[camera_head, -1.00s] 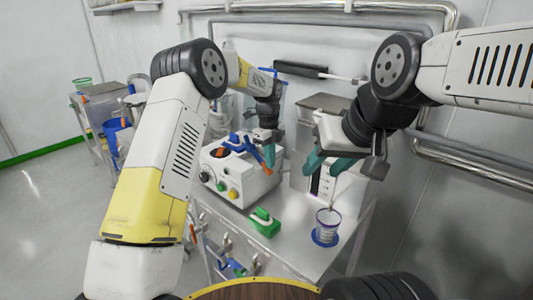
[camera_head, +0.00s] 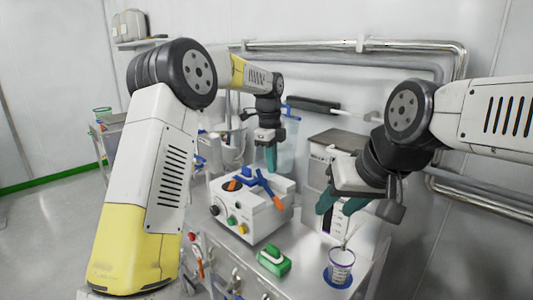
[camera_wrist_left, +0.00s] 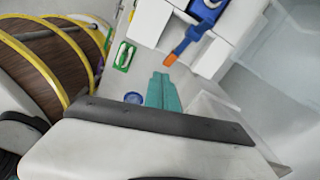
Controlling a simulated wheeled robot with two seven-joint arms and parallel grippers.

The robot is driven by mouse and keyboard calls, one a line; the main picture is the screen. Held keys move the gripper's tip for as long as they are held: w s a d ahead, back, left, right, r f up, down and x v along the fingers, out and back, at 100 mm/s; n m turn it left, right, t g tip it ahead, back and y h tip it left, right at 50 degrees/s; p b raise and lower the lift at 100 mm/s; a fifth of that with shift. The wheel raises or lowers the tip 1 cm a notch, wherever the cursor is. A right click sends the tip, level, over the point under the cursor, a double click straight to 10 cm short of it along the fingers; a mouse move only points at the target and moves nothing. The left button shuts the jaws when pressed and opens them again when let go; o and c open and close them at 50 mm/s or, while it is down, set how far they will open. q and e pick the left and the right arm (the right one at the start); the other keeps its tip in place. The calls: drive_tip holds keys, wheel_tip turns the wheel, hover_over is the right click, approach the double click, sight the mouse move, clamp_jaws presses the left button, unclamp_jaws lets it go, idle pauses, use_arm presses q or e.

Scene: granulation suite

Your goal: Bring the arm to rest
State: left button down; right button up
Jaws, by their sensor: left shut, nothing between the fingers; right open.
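My left gripper (camera_head: 271,158) hangs fingers-down above the white machine (camera_head: 262,224). Its teal fingers are together and empty; the left wrist view also shows them closed (camera_wrist_left: 163,92). My right gripper (camera_head: 338,203) is at the right, fingers spread and pointing down-left, above a white cup (camera_head: 341,262) on a blue disc. I see nothing held in it.
A green block-like object (camera_head: 274,262) sits on the steel bench in front of the machine. A tall grey-white unit (camera_head: 330,165) stands behind my right gripper. Pipes (camera_head: 350,46) and a dark bar (camera_head: 312,104) run along the back wall. Open floor (camera_head: 45,230) lies at the left.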

use_arm(q)
drive_tip(key=s+a+r+n+t, duration=0.3)
drive_tip(key=s+a+r+n, duration=0.75)
drive_tip(key=s, duration=0.45)
drive_tip(key=s+a+f+n+t, duration=0.1)
drive_tip(key=s+a+f+n, duration=0.1)
drive_tip(key=s+n, duration=0.4)
drive_tip(key=s+a+f+n+t+h, duration=0.1)
drive_tip(key=s+a+n, duration=0.4)
drive_tip(key=s, duration=0.6)
drive_tip(key=shift+f+n+t, duration=0.4)
drive_tip(key=shift+f+n, duration=0.15)
drive_tip(key=shift+n, duration=0.4)
